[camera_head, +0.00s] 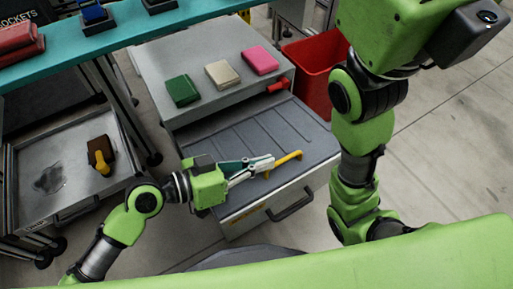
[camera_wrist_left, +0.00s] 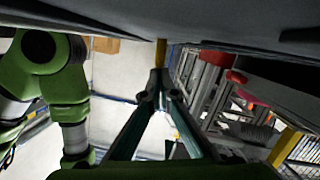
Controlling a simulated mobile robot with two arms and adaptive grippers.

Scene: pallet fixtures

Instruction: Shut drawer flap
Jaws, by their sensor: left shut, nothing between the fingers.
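The grey cabinet's drawer (camera_head: 230,145) stands pulled out below the cabinet top, its ribbed dark grey surface exposed. Its pale front has a dark bar handle (camera_head: 292,205). A bent yellow handle (camera_head: 284,163) shows at the drawer's right-front part, and a yellow piece (camera_wrist_left: 160,53) shows beyond the fingertips in the left wrist view. My left gripper (camera_head: 270,162) is shut and empty, its tips beside the yellow handle in the picture; I cannot tell whether they touch it. In the wrist view the fingertips (camera_wrist_left: 160,78) meet. My right gripper is out of view.
Green (camera_head: 182,90), beige (camera_head: 222,74) and pink (camera_head: 260,60) boxes lie on the cabinet top (camera_head: 160,62). A red bin (camera_head: 312,72) stands behind right. A metal tray cart (camera_head: 70,150) with a yellow-brown item is at left. A teal shelf (camera_head: 150,22) crosses the top.

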